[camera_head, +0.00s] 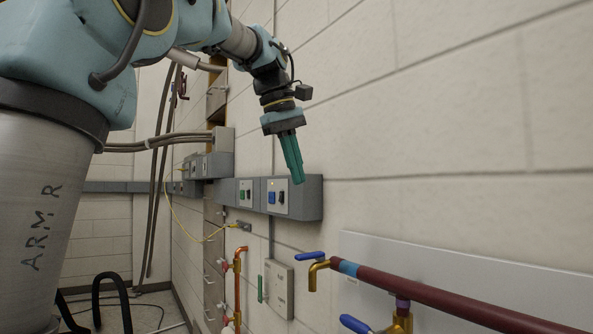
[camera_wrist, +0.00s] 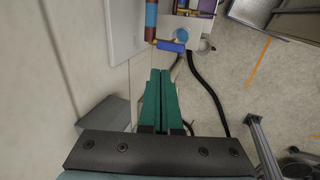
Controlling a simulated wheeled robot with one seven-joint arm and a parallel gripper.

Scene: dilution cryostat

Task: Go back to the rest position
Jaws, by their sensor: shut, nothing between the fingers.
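My gripper (camera_head: 298,180) has green fingers that are shut with nothing between them. In the head view it points down in front of the grey wall control box (camera_head: 310,197) with blue and dark buttons. In the wrist view the shut fingers (camera_wrist: 162,75) point toward the pipes and the floor. The head view does not show clearly whether the fingertips touch the box or only overlap it in the picture.
Blue-handled valves (camera_head: 310,256) sit on a dark red pipe (camera_head: 440,294) at lower right. In the wrist view, open floor (camera_wrist: 245,75) lies to the right.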

